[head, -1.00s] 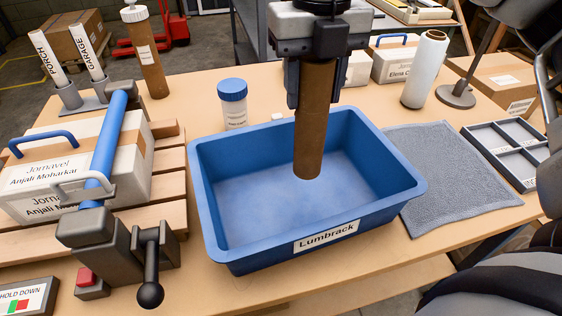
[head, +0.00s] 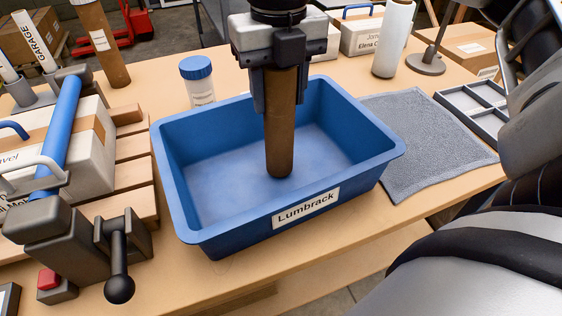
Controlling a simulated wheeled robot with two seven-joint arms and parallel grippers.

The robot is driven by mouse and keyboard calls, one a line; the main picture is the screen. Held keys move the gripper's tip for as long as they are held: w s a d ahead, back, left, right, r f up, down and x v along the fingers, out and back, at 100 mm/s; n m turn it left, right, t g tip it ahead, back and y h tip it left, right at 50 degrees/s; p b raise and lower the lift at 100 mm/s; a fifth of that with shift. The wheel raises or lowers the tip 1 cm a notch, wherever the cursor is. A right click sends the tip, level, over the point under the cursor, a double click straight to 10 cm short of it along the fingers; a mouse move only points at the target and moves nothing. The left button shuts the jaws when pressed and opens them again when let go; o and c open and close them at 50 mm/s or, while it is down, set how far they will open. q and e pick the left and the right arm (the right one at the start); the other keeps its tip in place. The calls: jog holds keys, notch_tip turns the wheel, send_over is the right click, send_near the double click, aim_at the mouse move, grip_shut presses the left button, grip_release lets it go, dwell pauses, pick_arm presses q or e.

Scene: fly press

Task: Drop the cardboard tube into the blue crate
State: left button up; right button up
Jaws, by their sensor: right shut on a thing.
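The brown cardboard tube (head: 280,140) hangs upright from my right gripper (head: 280,105), which is shut on its upper part. The blue crate (head: 225,237), labelled Lumbrack, stands on the bench below. In the head view the tube's lower end lies inside the crate's outline, near the middle and towards the front wall. I cannot tell whether the tube's end touches the crate floor. The crate floor that shows is bare. My left gripper is not in view.
A blue-lidded jar (head: 198,82) stands behind the crate. A grey cloth (head: 430,140) lies to its right, with a divided tray (head: 470,95) beyond. At left is a press with a black ball handle (head: 119,289), beside wooden slats (head: 135,175).

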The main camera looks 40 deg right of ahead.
jog(key=o, duration=1.3)
notch_tip(320, 180, up, 16)
jog(key=shift+p, duration=0.9)
jog(key=shift+s, duration=0.1)
